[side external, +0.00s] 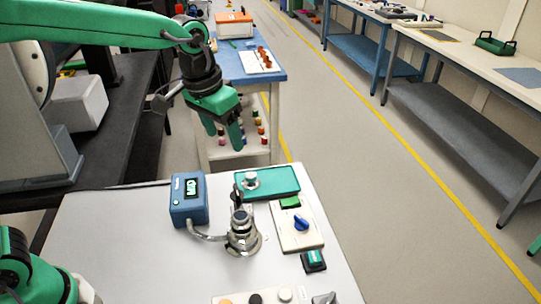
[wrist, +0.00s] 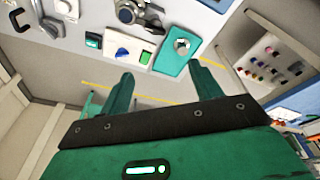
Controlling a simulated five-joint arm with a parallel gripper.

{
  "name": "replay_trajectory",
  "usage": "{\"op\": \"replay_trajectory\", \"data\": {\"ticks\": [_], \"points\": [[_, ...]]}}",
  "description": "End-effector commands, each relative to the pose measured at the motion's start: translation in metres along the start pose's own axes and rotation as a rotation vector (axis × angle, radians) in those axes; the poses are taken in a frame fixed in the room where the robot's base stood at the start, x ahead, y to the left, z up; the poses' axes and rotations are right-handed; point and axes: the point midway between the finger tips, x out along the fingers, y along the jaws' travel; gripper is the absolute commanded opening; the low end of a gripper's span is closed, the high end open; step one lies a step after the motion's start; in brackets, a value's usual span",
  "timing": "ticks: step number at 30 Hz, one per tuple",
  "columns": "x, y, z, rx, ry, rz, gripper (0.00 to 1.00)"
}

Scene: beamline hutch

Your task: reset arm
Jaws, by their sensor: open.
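My arm is green and black and reaches in from the upper left in the side view. My gripper (side external: 228,136) hangs in the air above the far edge of the white table (side external: 110,235), fingers pointing down. It is open, with nothing between its fingers. In the wrist view my gripper (wrist: 161,78) shows two green fingers spread apart, with floor and the table edge beyond them. The table's devices stand below it and apart from it.
A blue-topped cart (side external: 235,72) stands behind. The aisle floor (side external: 375,180) at right is clear.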

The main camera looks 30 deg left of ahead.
Motion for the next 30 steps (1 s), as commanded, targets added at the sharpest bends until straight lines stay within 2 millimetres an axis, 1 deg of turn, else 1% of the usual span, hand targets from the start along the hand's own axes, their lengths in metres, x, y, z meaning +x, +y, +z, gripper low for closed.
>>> {"op": "replay_trajectory", "data": {"ticks": [1, 6, 15, 23, 27, 30], "points": [[-0.008, -0.008, 0.008, -0.01, 0.016, -0.001, 0.64], [-0.028, -0.029, 0.036, -0.032, 0.061, -0.007, 0.64], [-0.05, -0.06, 0.091, -0.072, 0.14, -0.025, 0.64], [-0.056, -0.08, 0.14, -0.105, 0.207, -0.048, 0.64], [-0.054, -0.087, 0.165, -0.121, 0.239, -0.063, 0.64], [-0.052, -0.091, 0.179, -0.13, 0.259, -0.072, 0.64]]}}
